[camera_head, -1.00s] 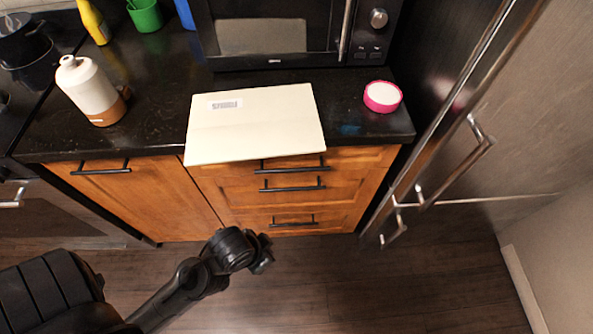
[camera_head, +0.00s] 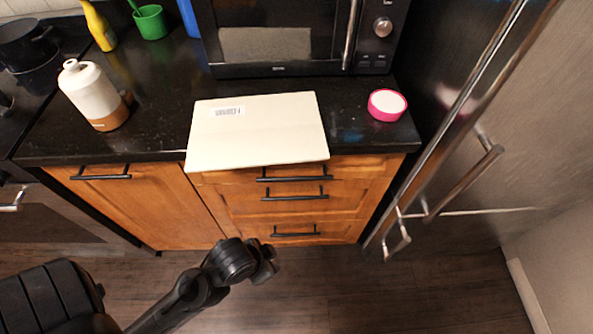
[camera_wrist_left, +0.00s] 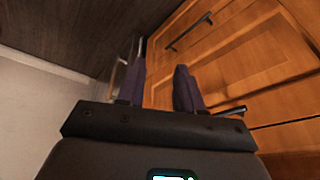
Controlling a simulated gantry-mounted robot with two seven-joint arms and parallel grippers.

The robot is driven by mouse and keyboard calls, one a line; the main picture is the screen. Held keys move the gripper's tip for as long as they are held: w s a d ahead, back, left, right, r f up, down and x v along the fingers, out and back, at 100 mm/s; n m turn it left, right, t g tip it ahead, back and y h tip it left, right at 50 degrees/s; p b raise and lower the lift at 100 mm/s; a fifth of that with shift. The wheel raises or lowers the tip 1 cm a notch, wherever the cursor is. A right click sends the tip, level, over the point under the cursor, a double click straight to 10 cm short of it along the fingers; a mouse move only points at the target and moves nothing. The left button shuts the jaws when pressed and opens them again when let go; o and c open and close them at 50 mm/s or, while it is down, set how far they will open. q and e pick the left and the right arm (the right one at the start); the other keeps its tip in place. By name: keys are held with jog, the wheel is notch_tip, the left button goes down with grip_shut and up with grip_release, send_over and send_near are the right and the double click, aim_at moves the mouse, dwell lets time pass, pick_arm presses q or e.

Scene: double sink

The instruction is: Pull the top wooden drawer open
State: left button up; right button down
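The top wooden drawer (camera_head: 358,167) is shut in the cabinet, directly under the black counter, and its black bar handle (camera_head: 294,179) is clear. Two more drawers with similar handles are below it. My left gripper (camera_head: 266,265) is below and in front of the drawers, apart from them. In the left wrist view its two fingers (camera_wrist_left: 160,85) are spread with nothing between them, and wooden fronts with black handles lie beyond and to the right. I cannot tell which handle is which there. My right gripper is not in view.
A cream board (camera_head: 258,132) lies on the counter and overhangs its front edge above the top drawer. A pink-rimmed round container (camera_head: 387,105) and a white-and-brown bottle (camera_head: 94,96) stand on the counter. A steel fridge (camera_head: 470,160) is at the right. Floor before the drawers is clear.

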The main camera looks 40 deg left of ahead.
pick_arm(q)
jog(key=w+r+m+t, duration=0.2)
jog(key=w+t, duration=0.1)
jog(key=w, duration=0.2)
jog(key=m+t, duration=1)
jog(key=m, duration=0.1)
send_near(294, 178)
jog(key=shift+m+g, duration=0.3)
jog(key=shift+g, duration=0.1)
jog(key=shift+w+f+b, duration=0.2)
jog(key=shift+w+b, duration=0.4)
jog(key=shift+w, duration=1.1)
jog(key=shift+w+f+b, duration=0.2)
jog(key=shift+w+b, duration=0.35)
jog(key=shift+w, duration=1.15)
jog(key=shift+w+f+b, duration=0.2)
jog(key=shift+w+b, duration=0.4)
jog(key=shift+w, duration=1.1)
grip_shut()
